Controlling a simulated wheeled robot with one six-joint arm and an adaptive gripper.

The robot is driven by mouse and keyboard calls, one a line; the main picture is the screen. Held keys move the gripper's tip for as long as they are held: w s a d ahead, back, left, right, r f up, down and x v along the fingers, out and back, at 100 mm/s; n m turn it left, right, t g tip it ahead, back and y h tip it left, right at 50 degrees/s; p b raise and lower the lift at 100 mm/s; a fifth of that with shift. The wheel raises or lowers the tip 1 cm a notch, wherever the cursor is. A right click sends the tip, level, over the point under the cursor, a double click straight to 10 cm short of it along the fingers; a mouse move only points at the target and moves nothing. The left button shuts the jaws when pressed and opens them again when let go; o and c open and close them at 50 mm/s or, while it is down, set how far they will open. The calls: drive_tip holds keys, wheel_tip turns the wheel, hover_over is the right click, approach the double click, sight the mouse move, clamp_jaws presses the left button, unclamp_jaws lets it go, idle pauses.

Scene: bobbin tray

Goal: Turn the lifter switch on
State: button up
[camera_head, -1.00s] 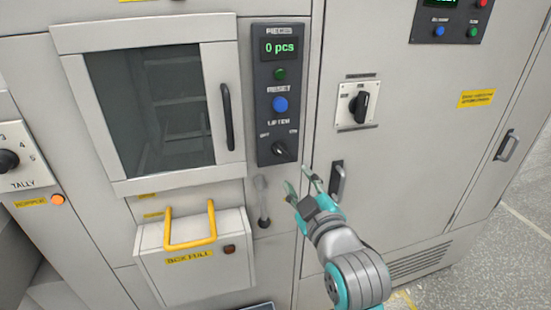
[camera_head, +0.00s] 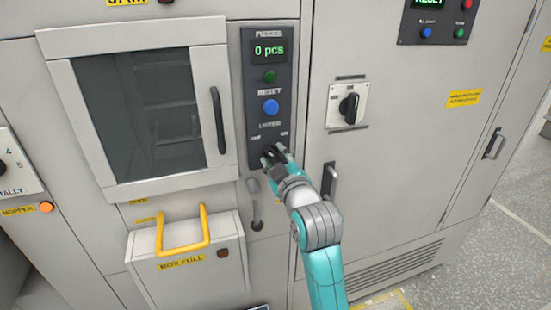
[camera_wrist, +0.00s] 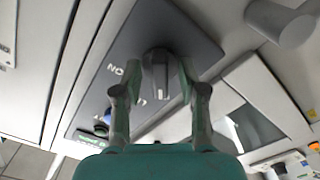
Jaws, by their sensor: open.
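The lifter switch (camera_wrist: 160,72) is a dark grey knob on the dark control panel (camera_head: 257,100). In the wrist view it stands between the two fingers of my gripper (camera_wrist: 160,88), beside the ON lettering. My gripper is open, one finger on each side of the knob; I cannot tell if either finger touches it. In the head view my gripper (camera_head: 274,153) is at the panel's lower end and covers most of the switch. How the knob is turned is hard to tell.
Above the switch are a blue reset button (camera_head: 271,107), a green light (camera_head: 270,77) and a display reading 0 pcs (camera_head: 269,50). A grey lever (camera_head: 256,210) hangs just below the panel. A door handle (camera_head: 329,182) and a rotary switch (camera_head: 349,106) are to the right.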

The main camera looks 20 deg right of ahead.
clamp_jaws()
drive_tip(key=shift+m, duration=0.4)
drive_tip(key=m, duration=0.7)
drive_tip(key=shift+m, duration=0.3)
drive_tip(key=m, duration=0.3)
drive_tip(key=shift+a, duration=0.1)
drive_tip(key=shift+m, duration=2.2)
